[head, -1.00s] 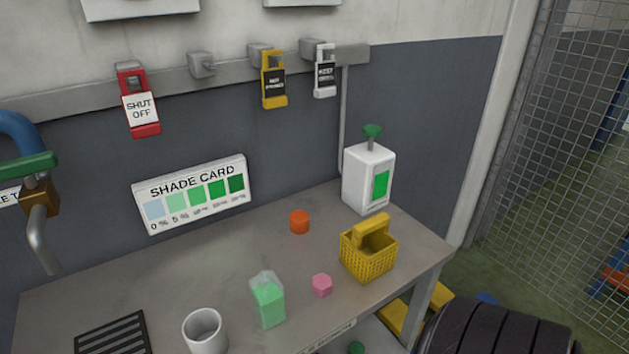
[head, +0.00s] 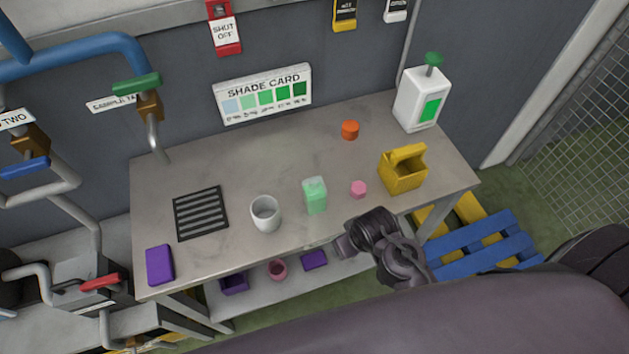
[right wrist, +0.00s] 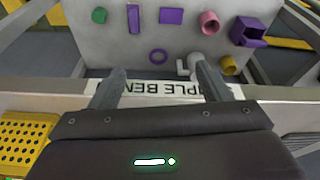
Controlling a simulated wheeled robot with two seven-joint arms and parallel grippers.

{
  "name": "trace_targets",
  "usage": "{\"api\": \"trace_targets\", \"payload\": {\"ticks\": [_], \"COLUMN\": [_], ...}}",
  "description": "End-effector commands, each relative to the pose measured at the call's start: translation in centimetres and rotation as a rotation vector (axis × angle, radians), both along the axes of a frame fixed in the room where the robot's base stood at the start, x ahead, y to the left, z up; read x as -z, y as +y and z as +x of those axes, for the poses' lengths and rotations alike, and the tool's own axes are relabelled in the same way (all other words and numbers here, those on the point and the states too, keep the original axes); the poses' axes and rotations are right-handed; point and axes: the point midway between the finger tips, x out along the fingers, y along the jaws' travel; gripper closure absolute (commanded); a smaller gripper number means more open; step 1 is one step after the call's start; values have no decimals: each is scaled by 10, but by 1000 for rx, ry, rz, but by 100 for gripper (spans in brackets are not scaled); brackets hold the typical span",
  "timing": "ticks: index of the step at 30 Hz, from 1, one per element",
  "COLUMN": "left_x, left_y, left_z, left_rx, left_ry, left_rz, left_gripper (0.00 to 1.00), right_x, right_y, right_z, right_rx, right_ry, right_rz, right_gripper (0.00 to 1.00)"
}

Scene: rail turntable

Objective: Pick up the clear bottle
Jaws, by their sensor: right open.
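The clear bottle (head: 315,196) stands upright near the front edge of the bench, with green contents showing through its walls. It is between a white cup (head: 265,214) and a pink block (head: 358,189). My right gripper (head: 345,246) is just off the bench's front edge, below and slightly right of the bottle in the head view, and apart from it. In the right wrist view its two fingers (right wrist: 158,85) are spread and empty, in front of the bench's labelled edge. The bottle does not show in that view. My left gripper is not in view.
The bench (head: 240,170) also holds a yellow basket (head: 403,172), an orange piece (head: 350,130), a white dispenser (head: 422,100), a black grate (head: 200,212) and a purple block (head: 160,265). A lower shelf (right wrist: 110,35) carries several small items. The bench behind the bottle is clear.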

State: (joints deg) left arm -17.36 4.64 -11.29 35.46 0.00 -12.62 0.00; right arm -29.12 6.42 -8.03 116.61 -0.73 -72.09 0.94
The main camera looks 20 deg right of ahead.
Motion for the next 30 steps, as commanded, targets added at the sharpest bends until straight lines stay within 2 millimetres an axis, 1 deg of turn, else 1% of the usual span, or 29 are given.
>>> {"api": "trace_targets", "payload": {"ticks": [1, 2, 3, 4, 5, 6, 9, 13, 19, 23, 26, 30], "left_x": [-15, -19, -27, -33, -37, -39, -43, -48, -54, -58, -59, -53], "left_y": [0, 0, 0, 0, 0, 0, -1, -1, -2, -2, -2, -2], "left_z": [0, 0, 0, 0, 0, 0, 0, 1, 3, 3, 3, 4], "left_rx": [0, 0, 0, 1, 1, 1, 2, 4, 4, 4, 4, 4], "left_ry": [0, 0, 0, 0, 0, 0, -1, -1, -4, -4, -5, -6], "left_rz": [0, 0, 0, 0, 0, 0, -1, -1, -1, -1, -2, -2], "left_gripper": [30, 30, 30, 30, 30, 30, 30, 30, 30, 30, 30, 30], "right_x": [-33, -48, -72, -90, -103, -112, -126, -137, -145, -148, -148, -139], "right_y": [1, 3, 5, 8, 11, 16, 26, 39, 53, 56, 56, 55], "right_z": [3, 5, 9, 12, 16, 21, 33, 49, 76, 89, 93, 98], "right_rx": [1, 1, 4, 5, 8, 11, 23, 39, 77, 107, 125, 135], "right_ry": [-14, -19, -31, -41, -50, -58, -77, -100, -126, -133, -133, -132], "right_rz": [3, 5, 8, 11, 13, 17, 23, 29, 37, 36, 36, 34], "right_gripper": [29, 29, 29, 29, 29, 29, 29, 29, 29, 29, 29, 29]}}
